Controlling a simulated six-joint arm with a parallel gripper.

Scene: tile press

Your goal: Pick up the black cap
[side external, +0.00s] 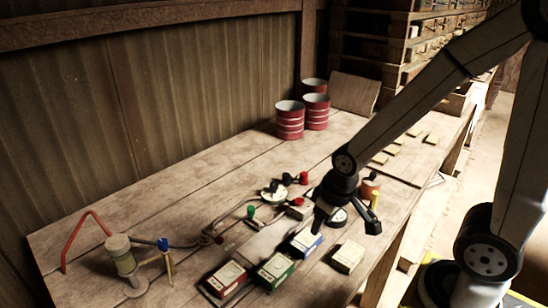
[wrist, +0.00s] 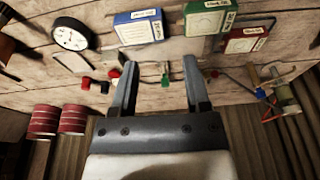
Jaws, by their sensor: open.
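The black cap (side external: 287,178) looks like a small dark knob beside a red knob, towards the middle of the bench in the side view. It also shows in the wrist view (wrist: 104,87), just left of my left finger, between two red knobs. My gripper (side external: 345,224) is over the bench's front part, above the boxes and to the right of the black cap. In the wrist view my gripper (wrist: 159,64) has its two fingers wide apart with nothing between them but bench and a green knob (wrist: 165,80) below.
Red-banded cans (side external: 289,122) stand at the back. A post with tubing (side external: 122,262) is at left. The left rear bench is clear.

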